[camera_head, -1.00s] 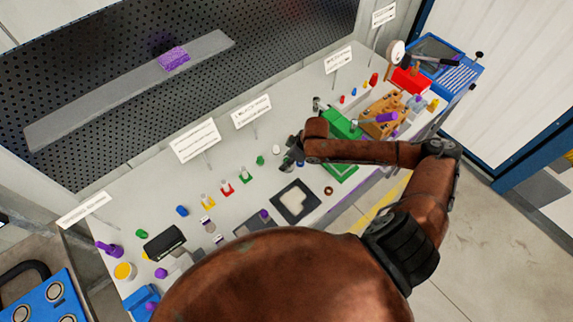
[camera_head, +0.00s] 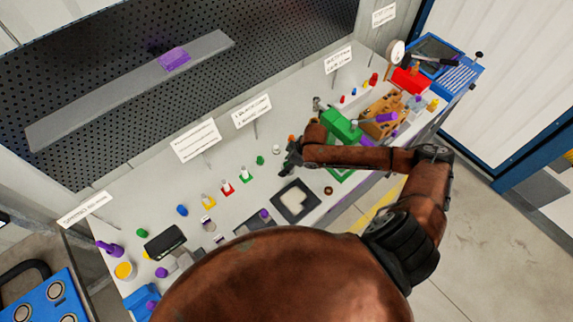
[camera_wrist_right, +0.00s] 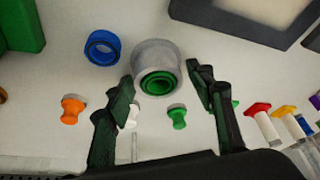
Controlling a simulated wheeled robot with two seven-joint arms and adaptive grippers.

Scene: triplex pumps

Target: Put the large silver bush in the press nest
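In the right wrist view the large silver bush (camera_wrist_right: 151,54) stands on the bench, a grey cylinder with a green ring at its near end. My right gripper (camera_wrist_right: 162,80) is open, with its two dark fingers either side of the bush's near end in that view. I cannot tell whether they touch it. In the head view my right gripper (camera_head: 287,164) is low over the bench and hides the bush. The green press (camera_head: 342,125) stands to the right of it; its nest cannot be made out behind my arm. My left gripper is not in view.
A blue ring (camera_wrist_right: 102,46) stands beside the bush. Orange (camera_wrist_right: 71,107), white (camera_wrist_right: 131,116) and green (camera_wrist_right: 177,117) knobs stand in a row close by. A dark square frame (camera_head: 294,201) lies in front. A wooden block (camera_head: 386,112) is beyond the press.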

